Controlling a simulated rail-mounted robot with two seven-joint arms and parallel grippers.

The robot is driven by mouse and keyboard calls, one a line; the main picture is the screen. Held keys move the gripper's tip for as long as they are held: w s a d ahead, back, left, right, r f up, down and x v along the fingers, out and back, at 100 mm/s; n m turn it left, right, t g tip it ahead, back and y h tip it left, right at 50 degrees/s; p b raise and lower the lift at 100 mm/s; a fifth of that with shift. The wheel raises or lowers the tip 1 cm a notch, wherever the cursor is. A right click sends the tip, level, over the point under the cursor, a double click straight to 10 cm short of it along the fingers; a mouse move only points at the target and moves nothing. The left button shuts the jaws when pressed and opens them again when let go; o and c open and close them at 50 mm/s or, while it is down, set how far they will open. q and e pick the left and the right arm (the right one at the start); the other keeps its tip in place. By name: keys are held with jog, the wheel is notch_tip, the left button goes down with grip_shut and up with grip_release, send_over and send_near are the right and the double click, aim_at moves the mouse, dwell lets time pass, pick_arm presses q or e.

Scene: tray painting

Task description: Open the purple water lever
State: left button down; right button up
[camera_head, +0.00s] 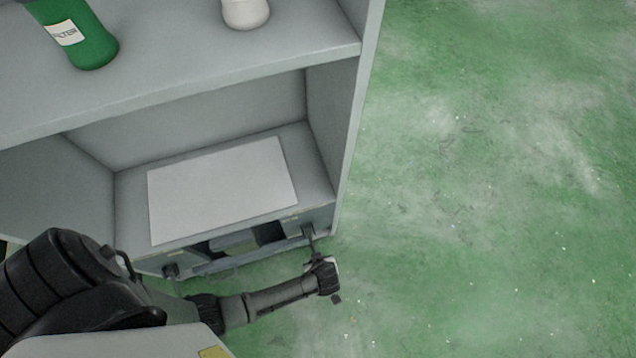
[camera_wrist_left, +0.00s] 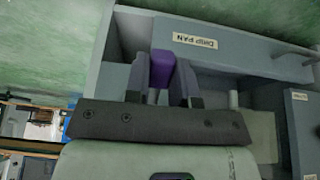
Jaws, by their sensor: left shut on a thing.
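The purple lever (camera_wrist_left: 161,69) shows in the left wrist view, with its upper part visible between my fingers. My left gripper (camera_wrist_left: 158,80) is shut on it, one dark finger on each side. The lower part of the lever is hidden by the gripper. In the head view my left gripper (camera_head: 318,258) is at the front right corner of the cabinet, below the lower shelf, and the lever cannot be made out there. My right gripper is in neither view.
A grey panel labelled DRIP PAN (camera_wrist_left: 232,44) is close to the gripper. The grey cabinet (camera_head: 345,140) holds a white sheet (camera_head: 220,185) on its lower shelf. A green bottle (camera_head: 88,40) and a white bottle (camera_head: 245,10) stand above. The green floor (camera_head: 490,200) at right is clear.

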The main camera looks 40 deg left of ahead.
pick_arm(q)
jog(key=r+g+h+p, duration=0.1)
jog(key=r+p, duration=0.1)
jog(key=p, duration=0.2)
jog(key=r+g+h+p, duration=0.1)
jog(key=r+h+p, duration=0.1)
jog(key=p, duration=0.3)
jog(key=r+g+h+p, duration=0.1)
jog(key=r+p, duration=0.1)
jog(key=p, duration=0.2)
jog(key=shift+s+d+h+p, duration=0.2)
jog(key=shift+d+h+p, duration=0.1)
jog(key=shift+d+p, duration=0.1)
jog(key=shift+r+g+h+p, duration=0.3)
jog(key=shift+r+h+p, duration=0.25)
jog(key=shift+p, duration=0.3)
jog(key=shift+a, duration=0.1)
jog(key=c, duration=1)
grip_release()
jog(key=shift+o, duration=0.2)
